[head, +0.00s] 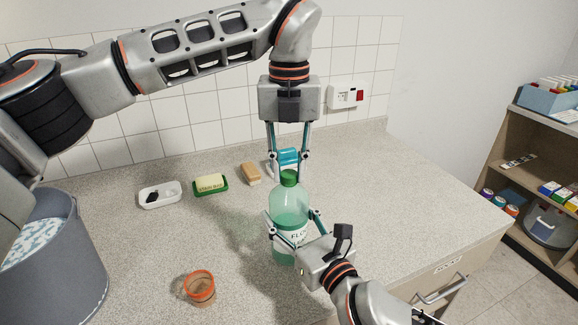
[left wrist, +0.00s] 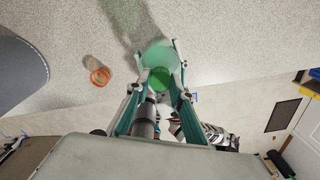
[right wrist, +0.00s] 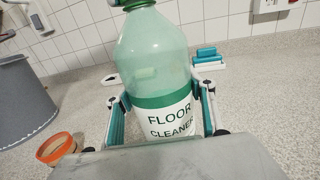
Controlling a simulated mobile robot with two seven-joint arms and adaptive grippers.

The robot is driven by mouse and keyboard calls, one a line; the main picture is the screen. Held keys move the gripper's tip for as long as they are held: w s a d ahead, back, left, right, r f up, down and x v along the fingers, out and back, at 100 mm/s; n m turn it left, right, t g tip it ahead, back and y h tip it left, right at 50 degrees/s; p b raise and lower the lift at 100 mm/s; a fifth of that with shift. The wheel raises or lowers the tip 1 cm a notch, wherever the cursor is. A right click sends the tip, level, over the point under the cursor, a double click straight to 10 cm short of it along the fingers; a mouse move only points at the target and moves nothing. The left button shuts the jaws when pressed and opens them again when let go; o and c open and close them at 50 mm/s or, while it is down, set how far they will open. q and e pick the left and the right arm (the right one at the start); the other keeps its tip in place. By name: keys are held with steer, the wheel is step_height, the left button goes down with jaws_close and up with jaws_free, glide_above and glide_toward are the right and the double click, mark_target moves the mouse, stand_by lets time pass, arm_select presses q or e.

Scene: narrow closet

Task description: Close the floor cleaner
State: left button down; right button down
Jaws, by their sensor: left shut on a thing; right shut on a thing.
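The floor cleaner (head: 290,205) is a pale green see-through bottle with a white label, upright at the counter's front. Its label reads "FLOOR CLEANER" in the right wrist view (right wrist: 168,118). The green cap (head: 289,177) is at the top of its neck, and it also shows in the left wrist view (left wrist: 160,78). My left gripper (head: 289,174) points down from above and is shut on the cap, fingers on either side. My right gripper (head: 290,226) comes from the front right and is shut around the bottle's body. Whether the cap's thread is engaged cannot be seen.
An orange-rimmed cup (head: 200,290) stands front left, near a grey bucket (head: 75,270). Behind lie a white dish (head: 146,203), a soap bar (head: 211,183), a brown brush (head: 250,174) and a teal-and-white item (head: 288,157). The counter's right side is clear.

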arm_select(q)
steer(key=c, duration=1.7)
jaws_free()
step_height(320, 180, up, 12)
arm_select(e)
steer(key=c, duration=0.7)
jaws_free()
steer(key=shift+c, duration=0.2)
steer(key=v, duration=1.2)
